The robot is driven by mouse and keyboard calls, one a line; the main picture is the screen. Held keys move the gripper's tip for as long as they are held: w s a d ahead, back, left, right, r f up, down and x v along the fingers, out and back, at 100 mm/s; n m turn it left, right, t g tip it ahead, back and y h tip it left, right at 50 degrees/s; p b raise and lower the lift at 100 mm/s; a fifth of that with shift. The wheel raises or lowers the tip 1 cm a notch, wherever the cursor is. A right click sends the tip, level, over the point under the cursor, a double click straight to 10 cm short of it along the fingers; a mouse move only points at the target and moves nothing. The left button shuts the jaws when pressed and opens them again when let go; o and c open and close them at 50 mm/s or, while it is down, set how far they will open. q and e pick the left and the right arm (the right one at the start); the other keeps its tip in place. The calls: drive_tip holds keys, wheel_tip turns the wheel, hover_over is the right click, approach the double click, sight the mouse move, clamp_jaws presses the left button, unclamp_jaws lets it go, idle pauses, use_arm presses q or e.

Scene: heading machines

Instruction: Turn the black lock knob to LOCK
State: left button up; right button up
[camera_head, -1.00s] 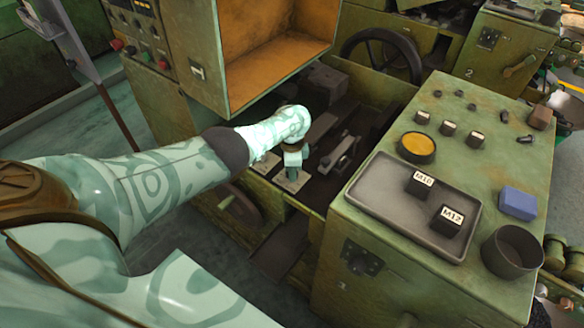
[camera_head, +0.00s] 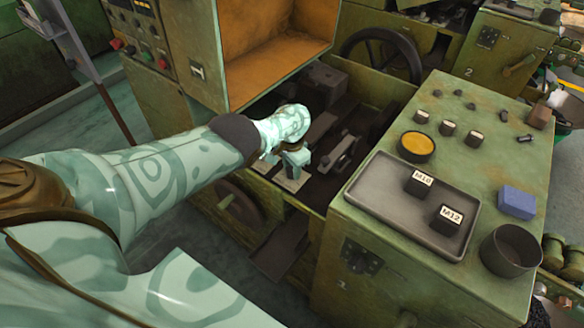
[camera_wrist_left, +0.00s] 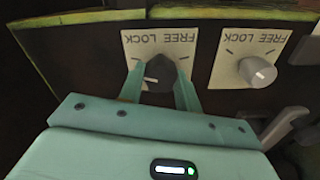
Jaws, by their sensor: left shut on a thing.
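In the left wrist view, the black lock knob (camera_wrist_left: 161,70) sits on a pale plate (camera_wrist_left: 130,46) marked FREE and LOCK, upside down in this view. A white mark on the knob points to the picture's left. My left gripper (camera_wrist_left: 160,88) has one finger on each side of the knob and is shut on it. In the head view, my left gripper (camera_head: 294,157) reaches down over the plates inside the machine, and the knob is hidden there. My right gripper is not in view.
A light grey knob (camera_wrist_left: 257,71) on a similar FREE/LOCK plate is just right of the black one. A grey lever (camera_wrist_left: 285,122) is lower right. In the head view, a green cabinet (camera_head: 330,265) with a grey tray (camera_head: 375,205) stands right of the arm; an open orange-lined box (camera_head: 280,70) is behind.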

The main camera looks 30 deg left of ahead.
sight(292, 169)
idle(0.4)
use_arm(q)
drive_tip(key=o, duration=1)
drive_tip(key=shift+c, duration=0.2)
wheel_tip(292, 169, up, 16)
drive_tip(key=p, duration=1.3)
drive_tip(key=shift+r, duration=0.2)
drive_tip(key=shift+f, duration=0.15)
